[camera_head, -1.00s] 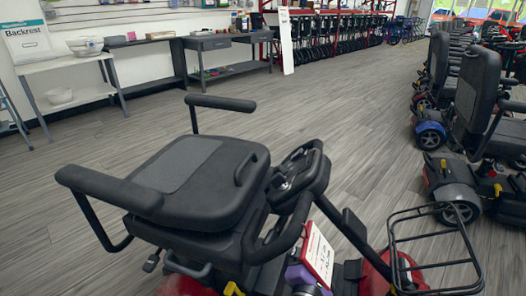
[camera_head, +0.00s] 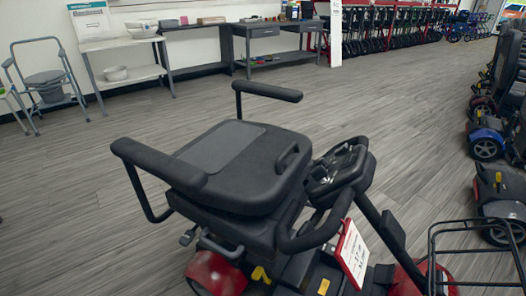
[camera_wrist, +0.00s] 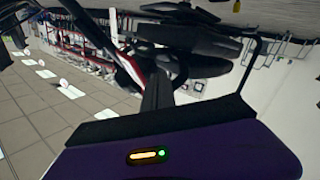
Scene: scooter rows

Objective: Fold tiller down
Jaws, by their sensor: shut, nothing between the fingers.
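The red and black scooter stands in the lower middle of the head view. Its tiller (camera_head: 340,168) is a black control head with looped handles, leaning close to the front of the black seat (camera_head: 240,165). A red and white tag (camera_head: 352,252) hangs below it. My gripper (camera_wrist: 157,78) shows in the wrist view as dark fingers together in front of a purple housing with orange and green lights. It holds nothing. I do not make it out in the head view. Dark scooter parts, seemingly a seat and armrest (camera_wrist: 255,62), appear beyond the fingers; contact cannot be told.
A wire basket (camera_head: 470,255) sits at the scooter's front right. More scooters (camera_head: 490,140) line the right edge. Shelves (camera_head: 130,65), a desk (camera_head: 275,45) and a commode chair (camera_head: 45,80) stand along the wall. The floor to the left is clear.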

